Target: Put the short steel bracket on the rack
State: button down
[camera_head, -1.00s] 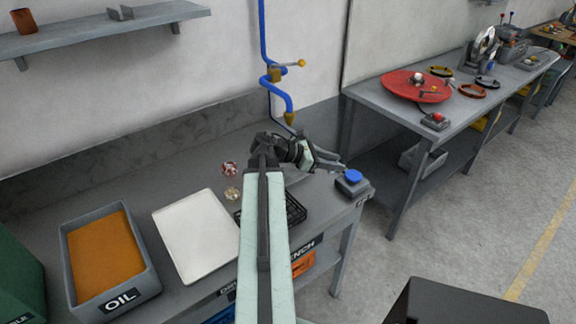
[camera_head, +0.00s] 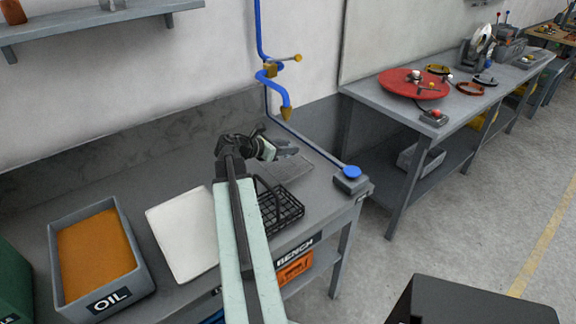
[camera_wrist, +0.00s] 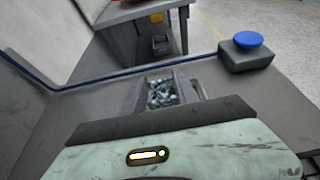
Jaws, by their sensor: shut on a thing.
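My gripper (camera_head: 290,148) is over the right part of the bench, shut on a speckled grey metal piece that shows between its jaws in the wrist view (camera_wrist: 162,92). This looks like the short steel bracket, though much of its shape is hidden. I cannot tell how much height lies between the held piece and the grid.
A blue button box (camera_head: 350,181) sits at the bench's right corner. A blue pipe (camera_head: 262,75) hangs behind.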

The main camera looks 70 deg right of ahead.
aim_at(288, 156)
jog(key=shift+f, duration=0.25)
notch_tip(288, 156, down, 4)
jog(key=b, duration=0.3)
jog(key=shift+b, duration=0.4)
jog(key=shift+r, duration=0.25)
jog(key=shift+f, duration=0.2)
jog(key=c, duration=0.9)
grip_release()
jog(key=shift+r, duration=0.1)
